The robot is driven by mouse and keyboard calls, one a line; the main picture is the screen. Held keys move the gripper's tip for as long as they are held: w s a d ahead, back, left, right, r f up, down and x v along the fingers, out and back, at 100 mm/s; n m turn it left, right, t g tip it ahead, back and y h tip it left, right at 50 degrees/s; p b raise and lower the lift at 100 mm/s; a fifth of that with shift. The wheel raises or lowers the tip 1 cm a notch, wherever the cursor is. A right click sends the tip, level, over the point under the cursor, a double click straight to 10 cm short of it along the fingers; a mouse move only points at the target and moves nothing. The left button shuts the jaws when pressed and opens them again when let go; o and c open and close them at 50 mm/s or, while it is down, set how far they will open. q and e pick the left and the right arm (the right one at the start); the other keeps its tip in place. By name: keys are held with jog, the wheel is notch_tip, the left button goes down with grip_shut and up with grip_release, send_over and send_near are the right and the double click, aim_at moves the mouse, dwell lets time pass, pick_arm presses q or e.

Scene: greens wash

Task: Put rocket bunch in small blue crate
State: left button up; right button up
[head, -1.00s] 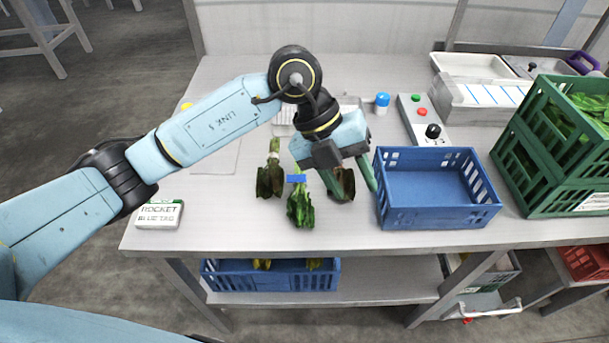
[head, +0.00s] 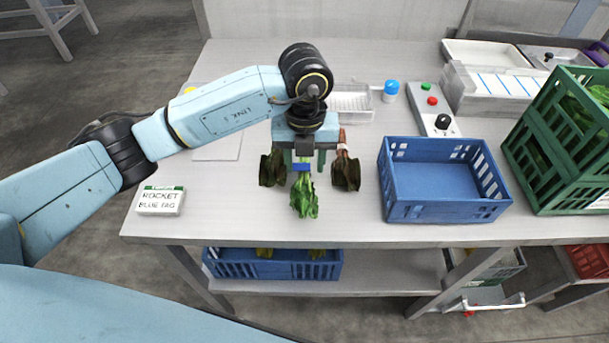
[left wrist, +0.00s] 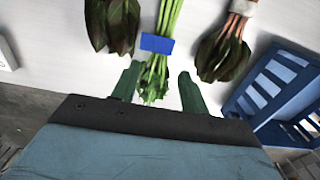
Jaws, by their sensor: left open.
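The rocket bunch, bright green with a blue tag, lies on the table in the middle of the head view (head: 304,198). It also shows in the left wrist view (left wrist: 152,86), with its blue tag across the stems. My left gripper (head: 305,165) is open above it, with one green finger on each side of the bunch. In the left wrist view the fingers (left wrist: 158,85) stand apart around its leaves. I cannot tell whether they touch it. The small blue crate (head: 445,211) stands to the right on the table and looks empty. My right gripper is not in view.
Dark-leaved bunches lie close on the left (head: 272,169) and right (head: 346,174) of the rocket. A sign (head: 160,201) reads "ROCKET BLUE TAG". Green crates (head: 560,150) stand at the far right. Another blue crate (head: 272,268) sits on the shelf below.

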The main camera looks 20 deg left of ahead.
aim_at(304, 177)
pick_arm(q)
notch_tip(304, 177, down, 5)
jog(key=shift+s, duration=0.15)
jog(key=shift+r, duration=0.1)
jog(key=c, duration=0.8)
